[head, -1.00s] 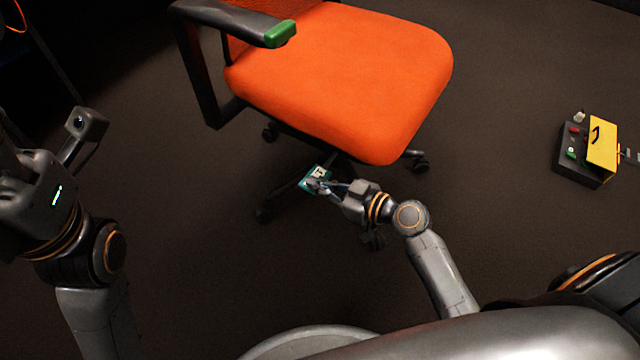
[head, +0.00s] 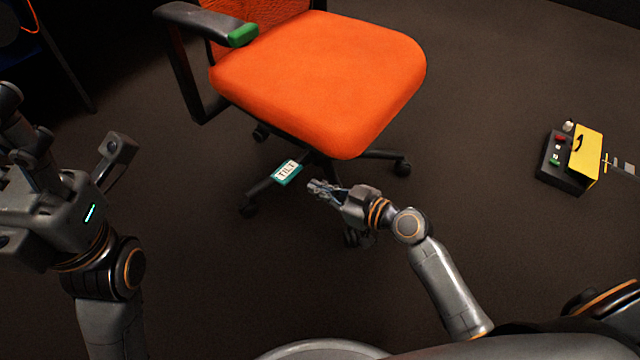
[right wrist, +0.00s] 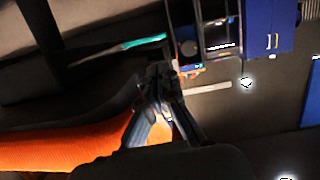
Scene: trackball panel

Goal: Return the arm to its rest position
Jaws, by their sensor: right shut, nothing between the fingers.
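My right gripper (head: 318,188) is shut and empty in the head view, held in front of the orange chair (head: 330,75) and just right of a teal tag with TILT lettering (head: 287,172). A gap shows between the fingers and the tag. In the right wrist view the fingertips (right wrist: 160,75) are together, with part of the orange seat (right wrist: 60,148) at the left and a blurred teal strip (right wrist: 140,43) above. My left arm stands at the left of the head view; its gripper (head: 20,120) is partly cut off by the frame edge, and its jaw state is unclear.
A dark box with coloured buttons (head: 560,165) and a yellow panel (head: 585,155) sits on the floor at the right. The chair's wheeled base spreads under the seat. Dark floor (head: 470,200) is clear between chair and box. A blue-edged dark object (head: 60,55) stands at the far left.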

